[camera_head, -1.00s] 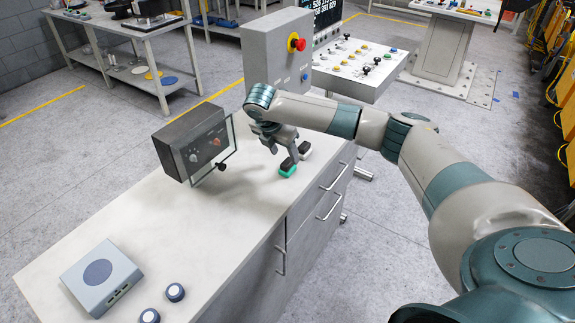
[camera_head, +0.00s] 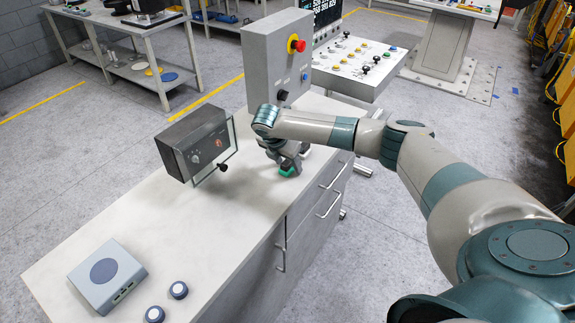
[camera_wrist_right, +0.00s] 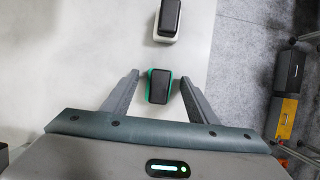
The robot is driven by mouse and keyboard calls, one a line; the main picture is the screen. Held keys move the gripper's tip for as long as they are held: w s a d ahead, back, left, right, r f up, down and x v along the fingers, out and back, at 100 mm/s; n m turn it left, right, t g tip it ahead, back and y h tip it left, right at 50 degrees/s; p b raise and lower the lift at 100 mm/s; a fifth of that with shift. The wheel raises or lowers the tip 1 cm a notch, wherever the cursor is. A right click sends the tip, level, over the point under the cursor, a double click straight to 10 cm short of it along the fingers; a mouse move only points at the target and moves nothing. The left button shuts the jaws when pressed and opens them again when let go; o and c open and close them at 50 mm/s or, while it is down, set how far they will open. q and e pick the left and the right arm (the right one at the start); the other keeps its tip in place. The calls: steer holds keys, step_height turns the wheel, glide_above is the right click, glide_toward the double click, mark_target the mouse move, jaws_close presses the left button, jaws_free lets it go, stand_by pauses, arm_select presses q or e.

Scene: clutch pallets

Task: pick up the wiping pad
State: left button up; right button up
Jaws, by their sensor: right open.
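A wiping pad with a green base and a black grip (camera_wrist_right: 160,86) lies on the bench. In the head view its green edge (camera_head: 287,171) shows below my right gripper (camera_head: 286,159). In the wrist view my right gripper (camera_wrist_right: 159,78) is open, with one finger on each side of the green pad and gaps between. A second pad, white with a black grip (camera_wrist_right: 168,18), lies just beyond the fingertips; it is partly hidden in the head view. My left gripper is not in view.
A grey box with a tilted glass panel (camera_head: 195,145) stands left of my right gripper. A flat grey box with a round blue pad (camera_head: 106,272) and two dark knobs lie at the near left. A control box with a red button (camera_head: 272,65) stands behind. The bench middle is clear.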

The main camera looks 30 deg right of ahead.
mark_target(287, 161)
stand_by(0.4)
steer(key=c, duration=1.2)
steer(key=shift+o, duration=0.2)
steer(key=shift+r, duration=0.15)
steer(key=shift+w+r+b, duration=0.1)
steer(key=shift+r+b, duration=0.4)
steer(key=shift+r, duration=0.05)
step_height(287, 161, up, 2)
steer(key=shift+r+b, duration=0.2)
steer(key=shift+b, duration=0.5)
steer(key=s+d+r+b, duration=0.4)
steer(key=s+d+r, duration=0.2)
steer(key=d, duration=0.4)
steer(key=shift+r, duration=0.65)
